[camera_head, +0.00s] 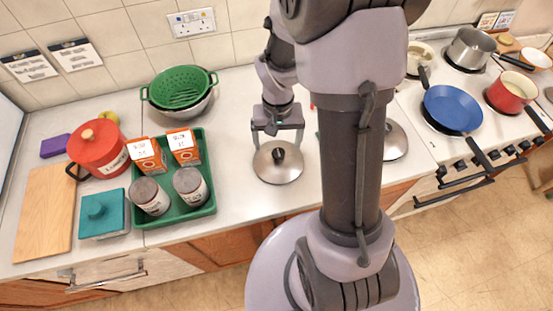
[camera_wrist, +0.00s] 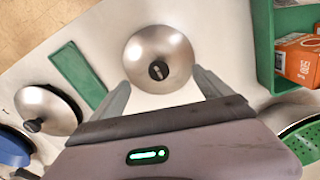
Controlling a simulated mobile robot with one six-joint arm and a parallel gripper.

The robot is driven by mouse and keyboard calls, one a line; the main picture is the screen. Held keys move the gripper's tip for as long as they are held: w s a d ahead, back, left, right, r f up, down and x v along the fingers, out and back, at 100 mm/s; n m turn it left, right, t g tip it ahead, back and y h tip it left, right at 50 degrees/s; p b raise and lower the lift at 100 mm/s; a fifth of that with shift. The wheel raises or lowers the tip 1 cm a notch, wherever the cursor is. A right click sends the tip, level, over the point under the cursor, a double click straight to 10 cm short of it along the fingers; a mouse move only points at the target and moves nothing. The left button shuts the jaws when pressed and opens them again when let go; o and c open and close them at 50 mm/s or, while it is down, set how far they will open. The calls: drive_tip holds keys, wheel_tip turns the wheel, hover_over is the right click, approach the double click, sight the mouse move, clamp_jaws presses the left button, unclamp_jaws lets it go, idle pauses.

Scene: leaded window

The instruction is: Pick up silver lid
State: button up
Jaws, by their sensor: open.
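A round silver lid (camera_head: 272,168) with a black knob lies flat on the white counter. In the wrist view the silver lid (camera_wrist: 150,40) sits just beyond my fingers, its knob roughly centred between them. My gripper (camera_head: 278,138) is open and empty, pointing down at the lid's back side. In the wrist view my gripper (camera_wrist: 160,82) has its two fingers spread, one on either side of the lid's near edge. A second silver lid (camera_wrist: 45,105) lies to the left there. In the head view this second lid (camera_head: 394,142) is partly hidden by my arm.
A green flat strip (camera_wrist: 78,75) lies between the two lids. A green colander (camera_head: 180,87) is behind the tray. A blue pan (camera_head: 452,106) sits on the stove right.

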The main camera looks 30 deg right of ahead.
sight(279, 154)
wheel_tip(279, 154, down, 6)
drive_tip(key=shift+d+f+b, duration=0.15)
drive_tip(key=shift+b, duration=0.8)
drive_tip(key=c, duration=1)
drive_tip(key=shift+s, duration=0.25)
clamp_jaws()
